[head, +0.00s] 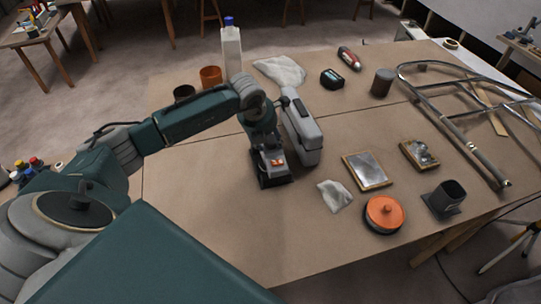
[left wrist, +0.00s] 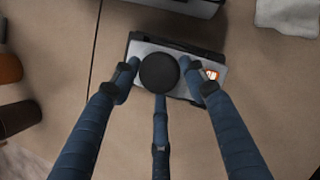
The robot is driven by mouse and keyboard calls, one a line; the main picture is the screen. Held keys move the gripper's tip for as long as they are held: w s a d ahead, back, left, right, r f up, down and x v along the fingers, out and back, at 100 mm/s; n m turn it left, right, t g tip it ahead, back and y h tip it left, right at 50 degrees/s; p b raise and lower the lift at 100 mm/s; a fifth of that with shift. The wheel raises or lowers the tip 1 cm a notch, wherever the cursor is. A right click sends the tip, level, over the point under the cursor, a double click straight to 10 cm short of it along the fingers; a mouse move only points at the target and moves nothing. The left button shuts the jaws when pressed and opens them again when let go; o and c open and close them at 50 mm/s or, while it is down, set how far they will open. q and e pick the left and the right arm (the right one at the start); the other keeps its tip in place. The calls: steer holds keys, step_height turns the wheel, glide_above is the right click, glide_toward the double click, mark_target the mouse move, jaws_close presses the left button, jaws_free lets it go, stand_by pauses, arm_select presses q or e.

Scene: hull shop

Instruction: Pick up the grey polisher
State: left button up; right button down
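The grey polisher (head: 273,164) sits on the bench top, a grey body with an orange mark on a black base. In the left wrist view the polisher (left wrist: 214,88) shows from above with its round black knob. My left gripper (head: 266,146) is over it, fingers pointing down. In the left wrist view its three fingers (left wrist: 160,78) close in around the knob, two at the sides and one below. They look shut on the knob; the contact is partly hidden. The base appears to rest on the bench. My right gripper is not in view.
A white bottle (head: 231,50) and an orange cup (head: 211,76) stand behind. A rag (head: 334,195), a framed plate (head: 367,171) and an orange-topped round thing (head: 384,212) lie to the right. The near bench is clear.

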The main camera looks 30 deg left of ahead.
arm_select(q)
jaws_close()
steer(key=shift+w+r, duration=0.1)
steer(key=shift+w, duration=0.1)
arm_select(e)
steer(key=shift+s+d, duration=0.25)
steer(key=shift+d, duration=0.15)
arm_select(q)
steer(key=shift+r, duration=0.1)
